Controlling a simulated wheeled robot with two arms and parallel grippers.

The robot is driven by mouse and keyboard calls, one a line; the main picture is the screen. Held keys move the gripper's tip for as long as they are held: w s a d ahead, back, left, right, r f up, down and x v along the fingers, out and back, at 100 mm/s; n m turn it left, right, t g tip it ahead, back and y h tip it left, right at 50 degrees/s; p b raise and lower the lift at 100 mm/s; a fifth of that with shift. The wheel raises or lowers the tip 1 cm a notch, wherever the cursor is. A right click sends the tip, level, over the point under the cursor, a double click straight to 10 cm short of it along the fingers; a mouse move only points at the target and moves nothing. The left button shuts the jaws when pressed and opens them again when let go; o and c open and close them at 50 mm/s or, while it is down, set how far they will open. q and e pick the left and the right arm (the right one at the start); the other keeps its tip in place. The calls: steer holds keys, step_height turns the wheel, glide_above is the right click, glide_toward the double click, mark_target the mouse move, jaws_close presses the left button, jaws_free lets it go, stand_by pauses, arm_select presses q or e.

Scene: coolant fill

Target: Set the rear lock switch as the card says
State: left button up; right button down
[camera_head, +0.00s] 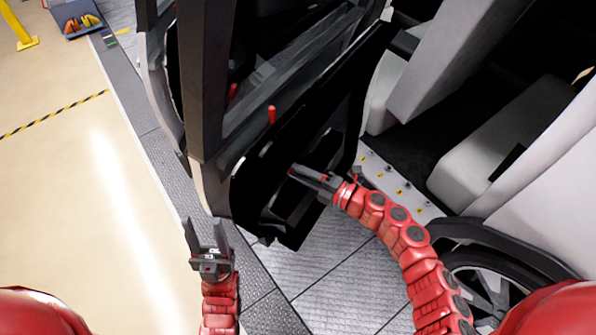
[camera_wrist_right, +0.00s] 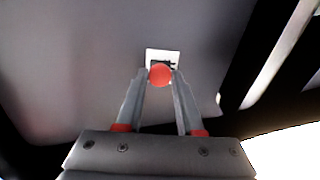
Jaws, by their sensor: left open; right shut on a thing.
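In the right wrist view, the lock switch shows as a round red knob (camera_wrist_right: 160,75) in front of a small white plate with a dark slot (camera_wrist_right: 163,56) on a grey panel. The fingers of my right gripper (camera_wrist_right: 159,80) close on both sides of the red knob. In the head view, my right gripper (camera_head: 293,173) reaches to the dark open car door (camera_head: 262,190), and the knob cannot be made out there. My left gripper (camera_head: 207,233) is open and empty, fingers up, below the door's lower corner. I cannot see a readable card.
The car body with pale seats (camera_head: 480,150) and a wheel (camera_head: 485,285) is on the right. A sill with yellow labels (camera_head: 395,187) lies beside my right arm. A red pin (camera_head: 271,114) stands on the door.

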mark_target(284, 157)
stand_by(0.3)
step_height(284, 157, up, 4)
steer(key=shift+f+p, duration=0.1)
steer(key=shift+p, duration=0.65)
steer(key=c, duration=0.5)
jaws_free()
steer(key=shift+r, duration=0.2)
steer(key=shift+c, duration=0.2)
steer(key=shift+f, duration=0.1)
steer(key=shift+d, duration=0.1)
steer(key=shift+s+d+f, duration=0.1)
steer(key=shift+s+d, duration=0.1)
steer(key=shift+d, duration=0.1)
steer(key=b+v, duration=0.4)
steer(key=v, duration=1.2)
steer(key=shift+d, duration=0.25)
